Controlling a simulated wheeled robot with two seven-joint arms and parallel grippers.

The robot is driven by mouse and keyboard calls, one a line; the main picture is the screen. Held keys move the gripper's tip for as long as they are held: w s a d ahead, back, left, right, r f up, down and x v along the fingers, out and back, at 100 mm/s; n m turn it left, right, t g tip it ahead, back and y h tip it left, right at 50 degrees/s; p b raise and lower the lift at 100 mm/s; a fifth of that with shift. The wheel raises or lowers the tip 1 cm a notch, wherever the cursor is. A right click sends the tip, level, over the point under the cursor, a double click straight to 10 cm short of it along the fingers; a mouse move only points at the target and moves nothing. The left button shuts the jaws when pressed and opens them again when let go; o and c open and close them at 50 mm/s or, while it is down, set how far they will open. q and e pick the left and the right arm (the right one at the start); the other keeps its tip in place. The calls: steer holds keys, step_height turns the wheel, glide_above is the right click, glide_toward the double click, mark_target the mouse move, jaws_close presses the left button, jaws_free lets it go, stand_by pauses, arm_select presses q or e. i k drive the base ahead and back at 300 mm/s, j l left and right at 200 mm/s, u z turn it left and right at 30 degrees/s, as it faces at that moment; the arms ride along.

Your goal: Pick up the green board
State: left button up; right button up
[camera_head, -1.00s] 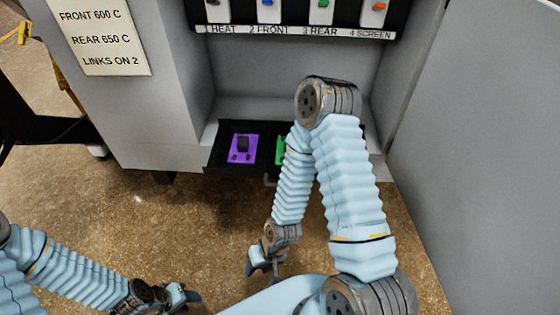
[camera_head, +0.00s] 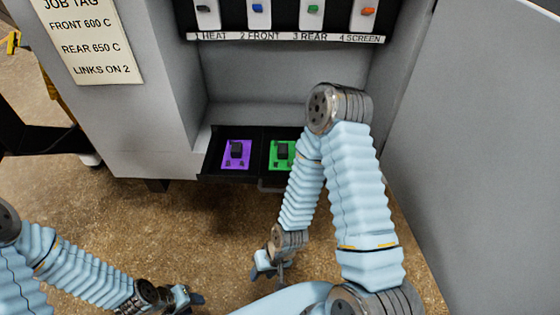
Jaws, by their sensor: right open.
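The green board (camera_head: 276,163) lies in the black tray at the foot of the grey cabinet, with a dark block on top. My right arm's forearm covers its right edge. A purple board (camera_head: 237,155) with a similar dark block lies to its left. My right gripper (camera_head: 267,272) hangs above the floor in front of the tray, below the green board in the picture, open and apart from it. My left gripper (camera_head: 190,298) is at the lower left edge, far from the boards; its jaws are too small and angled to read.
The black tray (camera_head: 211,164) juts out from the cabinet's lower ledge. Above it is a row of switches (camera_head: 313,10) over a label strip (camera_head: 285,38). A grey panel (camera_head: 470,150) stands close on the right. A job tag (camera_head: 88,40) hangs at the left. Floor in front is clear.

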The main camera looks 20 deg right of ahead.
mark_target(282, 153)
steer(key=z, duration=0.7)
